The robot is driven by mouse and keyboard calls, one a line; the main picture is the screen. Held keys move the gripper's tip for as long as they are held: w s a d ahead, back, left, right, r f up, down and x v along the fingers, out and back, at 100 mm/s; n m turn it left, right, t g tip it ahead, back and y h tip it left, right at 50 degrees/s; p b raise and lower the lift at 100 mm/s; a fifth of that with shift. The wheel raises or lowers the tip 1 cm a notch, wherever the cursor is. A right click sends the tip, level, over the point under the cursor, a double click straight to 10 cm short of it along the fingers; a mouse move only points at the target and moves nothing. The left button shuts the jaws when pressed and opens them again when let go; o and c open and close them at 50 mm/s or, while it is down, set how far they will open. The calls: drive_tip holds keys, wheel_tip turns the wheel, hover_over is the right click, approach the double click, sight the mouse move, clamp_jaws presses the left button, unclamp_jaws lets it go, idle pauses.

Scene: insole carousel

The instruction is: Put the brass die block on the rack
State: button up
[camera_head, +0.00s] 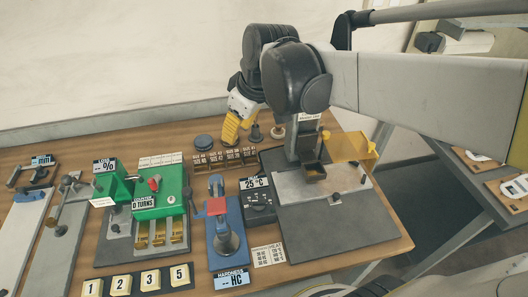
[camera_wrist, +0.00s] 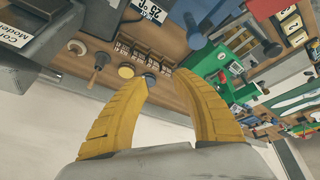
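My gripper (camera_wrist: 162,80) has two yellow fingers standing apart with nothing between them. In the head view my gripper (camera_head: 231,127) hangs above the back of the bench, behind the rack. The rack (camera_head: 226,159) is a low brown row of slots with white size labels; it also shows beyond the fingertips in the wrist view (camera_wrist: 135,52). A small brownish block (camera_head: 315,173) sits under the press head on the grey plate. Several brass-coloured pieces (camera_head: 160,238) lie in the front channels of the green machine (camera_head: 160,192). I cannot tell which is the brass die block.
Dark round knobs and a disc (camera_head: 204,141) stand beside the rack. The press (camera_head: 340,215) with a yellow guard (camera_head: 350,147) is on the right. A blue hardness tester (camera_head: 226,240) and a 25 °C box (camera_head: 257,200) stand in front of the rack.

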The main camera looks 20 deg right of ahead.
drive_tip(key=s+d+f+m+t+h, duration=0.1)
drive_tip(key=s+d+m, duration=0.1)
drive_tip(key=s, duration=0.4)
drive_tip(key=s+d+f+m+t, duration=0.1)
drive_tip(key=s+m+t, duration=0.1)
drive_tip(key=s+m, duration=0.2)
drive_tip(key=s, duration=0.3)
drive_tip(key=shift+d+f+m+h, duration=0.25)
drive_tip(key=shift+d+m+h, duration=0.15)
drive_tip(key=shift+a, duration=0.1)
